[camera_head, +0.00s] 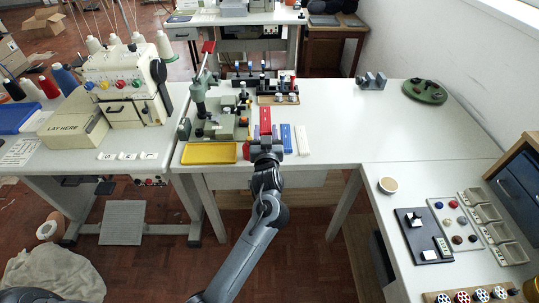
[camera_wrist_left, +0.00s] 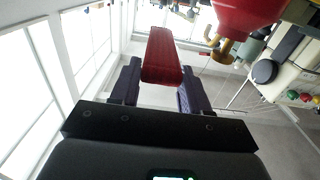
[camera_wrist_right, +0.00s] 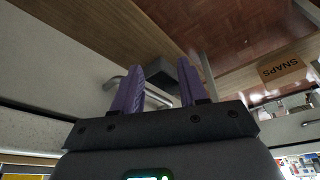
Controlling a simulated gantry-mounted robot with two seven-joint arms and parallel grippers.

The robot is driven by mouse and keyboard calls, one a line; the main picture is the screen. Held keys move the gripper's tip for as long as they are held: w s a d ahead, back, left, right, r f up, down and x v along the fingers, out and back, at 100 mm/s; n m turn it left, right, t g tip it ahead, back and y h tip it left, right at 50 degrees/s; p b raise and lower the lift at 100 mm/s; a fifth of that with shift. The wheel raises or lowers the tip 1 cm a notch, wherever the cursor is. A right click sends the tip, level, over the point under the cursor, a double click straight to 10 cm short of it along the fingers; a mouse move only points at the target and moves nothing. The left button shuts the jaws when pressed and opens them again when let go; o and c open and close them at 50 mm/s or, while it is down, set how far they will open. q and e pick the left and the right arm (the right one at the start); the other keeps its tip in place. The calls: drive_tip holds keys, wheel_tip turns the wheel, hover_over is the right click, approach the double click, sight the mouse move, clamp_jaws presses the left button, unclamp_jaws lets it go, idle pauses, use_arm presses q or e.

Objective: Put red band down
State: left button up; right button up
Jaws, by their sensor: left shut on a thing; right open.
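The red band (camera_head: 265,121) is a flat red strip in my left gripper (camera_head: 265,147), over the front of the white table beside the press. In the left wrist view the red band (camera_wrist_left: 161,56) stands up between the two dark fingers of the left gripper (camera_wrist_left: 158,88), which is shut on it. From these views I cannot tell whether the band touches the table. A blue band (camera_head: 287,139) and a white band (camera_head: 302,139) lie just to its right. My right gripper (camera_wrist_right: 159,88) shows only in its wrist view, open with nothing between its fingers.
A yellow tray (camera_head: 209,153) lies left of the left gripper, in front of the green press (camera_head: 200,105). A dark fixture (camera_head: 262,83) with pegs stands behind. The white table (camera_head: 345,125) is clear to the right, up to a grey clamp block (camera_head: 371,81).

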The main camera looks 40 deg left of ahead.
use_arm(q)
drive_tip(key=b, duration=0.1)
drive_tip(key=w+b, duration=0.1)
drive_tip(key=b, duration=0.1)
drive_tip(key=shift+w+d+f, duration=0.15)
drive_tip(key=shift+w+f, duration=0.05)
drive_tip(key=shift+f, duration=0.2)
drive_tip(key=shift+w+r+b, duration=0.2)
drive_tip(key=shift+r+b, duration=0.1)
drive_tip(key=shift+b, duration=0.4)
use_arm(e)
wheel_tip(320, 180, down, 6)
drive_tip(key=shift+d, duration=0.15)
use_arm(q)
wheel_tip(320, 180, down, 9)
drive_tip(key=b, duration=0.3)
drive_tip(key=shift+r, duration=0.2)
drive_tip(key=shift+f, duration=0.55)
use_arm(e)
drive_tip(key=shift+f, duration=1.7)
use_arm(q)
drive_tip(key=shift+f, duration=0.15)
drive_tip(key=o, duration=1)
